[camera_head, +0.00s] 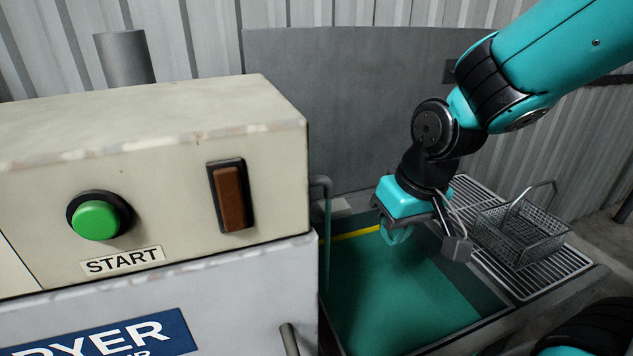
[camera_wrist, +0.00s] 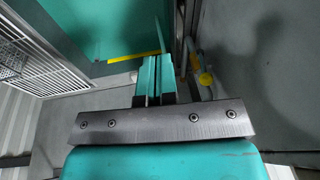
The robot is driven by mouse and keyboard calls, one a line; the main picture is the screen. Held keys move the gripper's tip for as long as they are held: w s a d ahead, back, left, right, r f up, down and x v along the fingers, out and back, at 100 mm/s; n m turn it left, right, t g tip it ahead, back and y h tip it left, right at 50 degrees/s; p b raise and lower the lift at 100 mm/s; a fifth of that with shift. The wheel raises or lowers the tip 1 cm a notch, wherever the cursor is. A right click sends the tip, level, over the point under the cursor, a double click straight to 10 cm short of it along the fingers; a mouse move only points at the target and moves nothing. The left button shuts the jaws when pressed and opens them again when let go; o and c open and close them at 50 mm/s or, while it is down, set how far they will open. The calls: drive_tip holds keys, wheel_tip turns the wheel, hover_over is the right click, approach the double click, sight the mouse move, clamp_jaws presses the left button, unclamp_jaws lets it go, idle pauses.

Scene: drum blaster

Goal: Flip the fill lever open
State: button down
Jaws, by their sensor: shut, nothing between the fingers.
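My gripper (camera_head: 397,235) is shut and empty, pointing down above the green-filled tank (camera_head: 395,295) near its back edge. In the wrist view, the teal fingers of my gripper (camera_wrist: 160,62) are together in the middle of the picture. Just right of them, apart in the picture, is a pale pipe fitting with a yellow part (camera_wrist: 206,79), which may be the fill lever. Its exact position is hard to tell.
A wire basket (camera_head: 522,232) stands on a slatted rack (camera_head: 545,272) right of the tank. A cream control box (camera_head: 150,190) with a green START button (camera_head: 96,220) and a brown rocker switch (camera_head: 231,197) fills the left. A grey panel (camera_head: 345,100) stands behind the tank.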

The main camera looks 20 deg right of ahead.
drive_tip(key=w+d+r+m+g+y, duration=0.15)
drive_tip(key=w+m+y, duration=0.25)
drive_tip(key=w, duration=0.9)
drive_tip(key=w+a+f+p, duration=0.1)
drive_tip(key=a+f+p, duration=0.3)
drive_tip(key=a+f, duration=0.3)
drive_tip(key=shift+a, duration=0.2)
